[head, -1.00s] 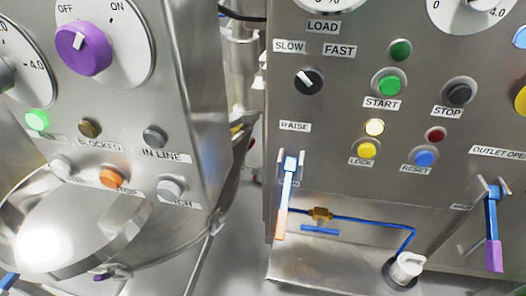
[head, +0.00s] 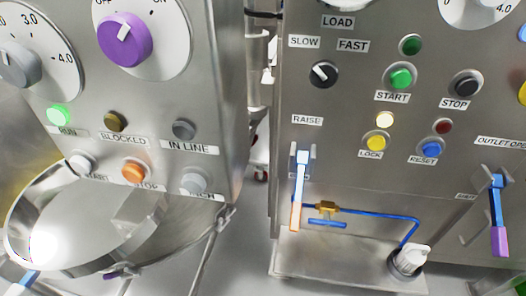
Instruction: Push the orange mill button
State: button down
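The orange button (head: 133,172) is on the lower part of the left steel panel, above a label that reads STOP. A white button (head: 81,163) is to its left and a pale grey button (head: 193,181) to its right. A lit green lamp (head: 58,115) labelled RUN sits above, at the left of the panel. I cannot tell whether the orange button is pressed in. My gripper is not visible in the head view.
A round steel bowl rim (head: 30,262) stands out below the left panel. A right panel carries a green START button (head: 401,78), a blue RESET button (head: 431,150) and levers, including a blue one with an orange end (head: 296,215). A narrow gap separates the panels.

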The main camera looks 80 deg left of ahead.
aim_at(134, 173)
jog(key=z, duration=0.65)
jog(key=k, duration=2.95)
jog(key=u, duration=2.1)
jog(key=i, duration=0.55)
jog(key=z, duration=0.05)
